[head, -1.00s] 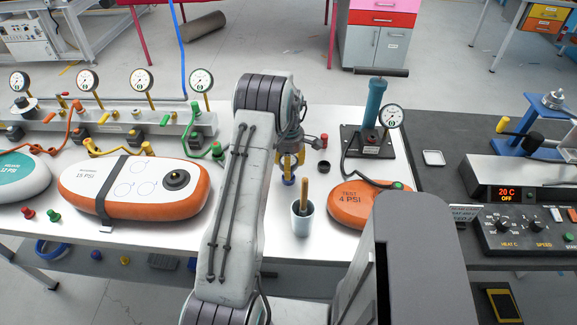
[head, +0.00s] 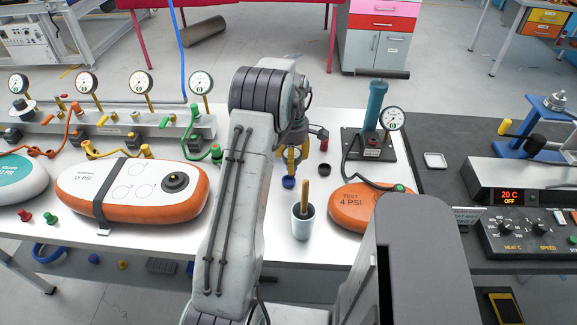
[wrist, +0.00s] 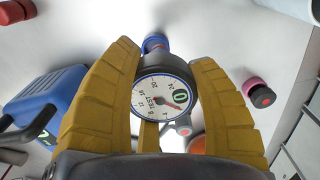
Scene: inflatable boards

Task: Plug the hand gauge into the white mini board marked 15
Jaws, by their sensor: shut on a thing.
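The white mini board marked 15 PSI (head: 140,192), with orange sides and a grey strap, lies on the white bench at left. Its round black valve (head: 175,181) faces up near its right end. My gripper (head: 291,160) is right of the board, over the bench, partly behind my arm. In the wrist view its yellow fingers (wrist: 165,95) are shut on the hand gauge (wrist: 160,97), a round white dial marked TEST with a red needle. A blue piece (wrist: 155,43) shows beyond the dial; a blue end (head: 288,182) also shows below the fingers in the head view.
A cup with a wooden handle (head: 303,222) stands in front of my gripper. An orange TEST 4 PSI board (head: 360,208) and a blue pump (head: 376,105) are to the right. A gauge manifold (head: 110,123) with hoses runs along the back left. A teal-and-white board (head: 15,178) lies far left.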

